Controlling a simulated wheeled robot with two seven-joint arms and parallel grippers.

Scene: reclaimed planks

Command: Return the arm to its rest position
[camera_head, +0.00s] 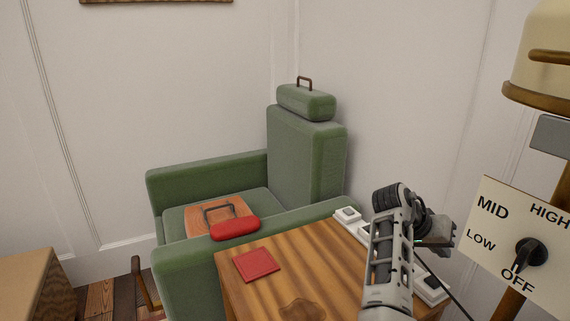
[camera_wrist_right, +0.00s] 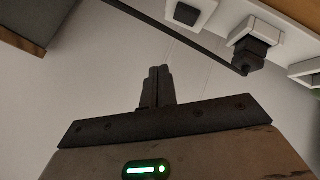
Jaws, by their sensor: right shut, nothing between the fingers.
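My right arm (camera_head: 390,265) rises from the bottom of the head view over the right side of the wooden table. Its gripper (camera_head: 450,236) is bent over to the right, beside the dial panel. In the right wrist view the two dark fingers (camera_wrist_right: 158,73) are together with nothing between them. They point toward a pale wall surface. My left arm and gripper are not in view.
White sockets (camera_head: 347,215) line the table's (camera_head: 290,265) right edge; a black plug (camera_wrist_right: 250,55) and cable show there. The dial panel (camera_head: 485,240) points to OFF. A red square (camera_head: 257,265) lies on the table.

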